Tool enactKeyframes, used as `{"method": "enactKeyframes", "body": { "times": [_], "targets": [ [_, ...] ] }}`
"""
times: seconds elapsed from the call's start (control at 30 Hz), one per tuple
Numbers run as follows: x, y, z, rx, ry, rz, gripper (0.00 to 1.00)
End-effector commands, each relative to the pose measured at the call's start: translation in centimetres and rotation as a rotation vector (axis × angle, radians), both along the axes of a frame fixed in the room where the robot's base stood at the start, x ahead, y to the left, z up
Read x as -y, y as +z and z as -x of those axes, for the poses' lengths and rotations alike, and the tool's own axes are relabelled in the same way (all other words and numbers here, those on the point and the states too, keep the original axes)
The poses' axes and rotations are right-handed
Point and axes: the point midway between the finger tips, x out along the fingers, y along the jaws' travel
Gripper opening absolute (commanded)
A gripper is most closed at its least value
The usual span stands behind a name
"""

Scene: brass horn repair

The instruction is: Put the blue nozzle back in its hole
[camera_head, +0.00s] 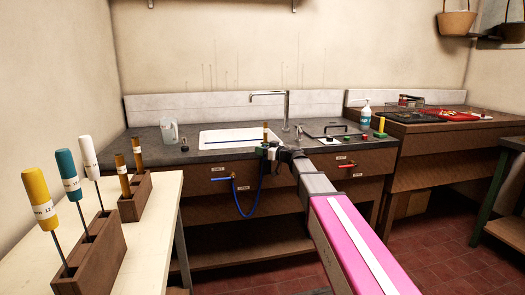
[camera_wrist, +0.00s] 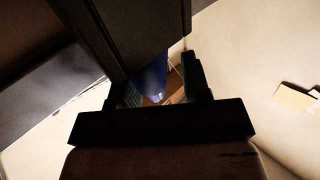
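The blue nozzle (camera_wrist: 150,80) shows in the wrist view as a blue rounded piece, partly hidden behind a dark slab. It lies between the two fingers of my gripper (camera_wrist: 162,88), nearer the left one. Brown shows between it and the right finger, so I cannot tell whether it is gripped. In the head view my gripper (camera_head: 268,151) is at the counter's front edge, right of the sink. A blue hose (camera_head: 240,205) hangs from a tap on the cabinet front and loops up to it. A brown upright piece (camera_head: 265,131) stands just above. The nozzle's hole is not clearly visible.
The counter (camera_head: 160,152) carries a white sink (camera_head: 235,138), a faucet (camera_head: 286,110), a clear jug (camera_head: 169,131) and a soap bottle (camera_head: 365,114). A red-handled tap (camera_head: 345,166) is on the cabinet front. Tool blocks (camera_head: 95,262) stand on the pale bench at left.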

Motion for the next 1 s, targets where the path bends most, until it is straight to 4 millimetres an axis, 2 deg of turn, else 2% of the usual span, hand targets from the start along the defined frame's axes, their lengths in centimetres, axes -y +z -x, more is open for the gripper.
{"method": "enactKeyframes", "body": {
  "times": [0.03, 0.37, 0.57, 0.8, 1.0],
  "targets": [
    [0.2, -0.1, -0.6, 0.001, -0.012, 0.004, 0.56],
    [0.6, -0.2, -0.4, 0.0, -0.014, 0.005, 0.56],
    [2.9, -0.2, 1.4, 0.0, -0.013, 0.006, 0.56],
    [6.6, -0.1, 4.1, 0.0, -0.008, 0.004, 0.56],
    [8.6, 0.0, 5.5, 0.0, -0.004, 0.001, 0.56]
  ]
}}
